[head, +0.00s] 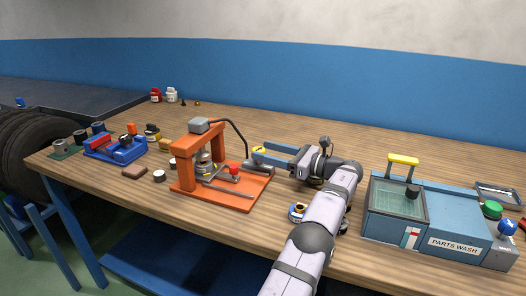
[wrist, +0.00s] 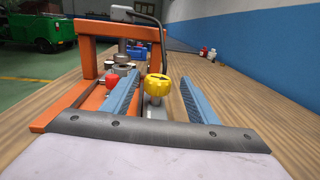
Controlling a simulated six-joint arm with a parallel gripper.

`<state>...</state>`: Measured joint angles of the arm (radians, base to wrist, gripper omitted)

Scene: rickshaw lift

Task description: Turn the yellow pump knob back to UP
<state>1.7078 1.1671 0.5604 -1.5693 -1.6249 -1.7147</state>
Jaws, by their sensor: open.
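The yellow pump knob (wrist: 157,84) stands upright on a grey base beside the orange press frame (wrist: 80,70). In the head view the knob (head: 259,149) is partly hidden by my gripper's blue fingers. My gripper (head: 256,152) is open and reaches leftward, low over the bench. In the wrist view the knob shows between the two open fingers (wrist: 162,78), near their tips, with a gap on each side. I cannot read any UP mark or tell the knob's turned position.
A red knob (wrist: 112,80) sits left of the left finger, close to it. The orange press (head: 186,172) with its black hose stands left of my gripper. The parts wash tank (head: 455,244) is at the right. Bare bench lies behind my gripper.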

